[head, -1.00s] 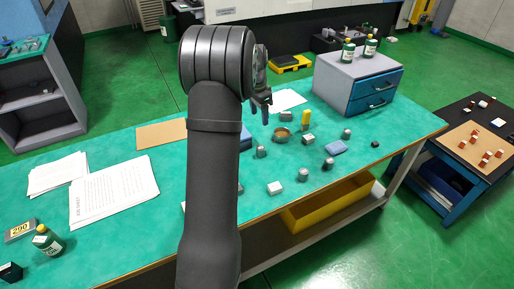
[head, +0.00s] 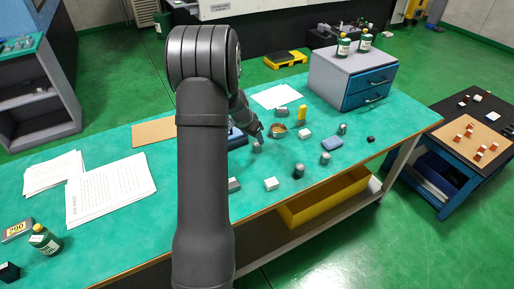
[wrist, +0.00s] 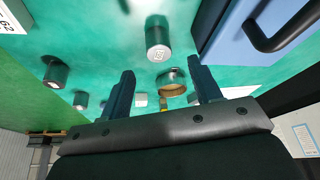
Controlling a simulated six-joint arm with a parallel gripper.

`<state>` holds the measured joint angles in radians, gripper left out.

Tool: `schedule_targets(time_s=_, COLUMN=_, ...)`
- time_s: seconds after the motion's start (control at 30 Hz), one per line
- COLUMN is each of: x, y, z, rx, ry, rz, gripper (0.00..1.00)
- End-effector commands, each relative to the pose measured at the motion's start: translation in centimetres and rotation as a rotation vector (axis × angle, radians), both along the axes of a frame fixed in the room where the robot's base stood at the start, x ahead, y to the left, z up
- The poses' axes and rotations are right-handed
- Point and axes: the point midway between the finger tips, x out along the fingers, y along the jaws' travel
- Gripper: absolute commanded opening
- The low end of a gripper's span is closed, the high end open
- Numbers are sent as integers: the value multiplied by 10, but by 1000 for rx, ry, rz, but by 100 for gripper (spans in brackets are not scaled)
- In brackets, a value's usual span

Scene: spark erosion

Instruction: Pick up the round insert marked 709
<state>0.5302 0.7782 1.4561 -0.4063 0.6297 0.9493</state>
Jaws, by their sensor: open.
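Several small grey round inserts stand on the green bench. One (head: 257,146) is just below my gripper (head: 256,133) in the head view. In the wrist view a grey cylinder with a pale marked end (wrist: 158,38) lies beyond my open fingers (wrist: 160,68), roughly in line with the gap between them and apart from both. Its marking is too small to read surely, so I cannot tell which insert is 709. Other round inserts (wrist: 55,73) show at the left of the wrist view, and more (head: 325,158) stand to the right in the head view. Nothing is held.
A round brown-topped dish (head: 278,131) and a yellow upright piece (head: 301,114) stand near my gripper. A grey drawer cabinet (head: 335,75) is at the back right.

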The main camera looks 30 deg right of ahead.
Motion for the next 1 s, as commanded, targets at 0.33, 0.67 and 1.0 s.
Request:
schedule_targets(time_s=0.33, x=3, y=-10, z=-27, rx=1, ry=0, rz=-1, gripper=58)
schedule_targets(time_s=0.67, x=8, y=-23, z=-64, rx=1, ry=0, rz=0, gripper=58)
schedule_targets(time_s=1.0, x=8, y=-24, z=-66, rx=0, ry=-1, rz=0, gripper=42)
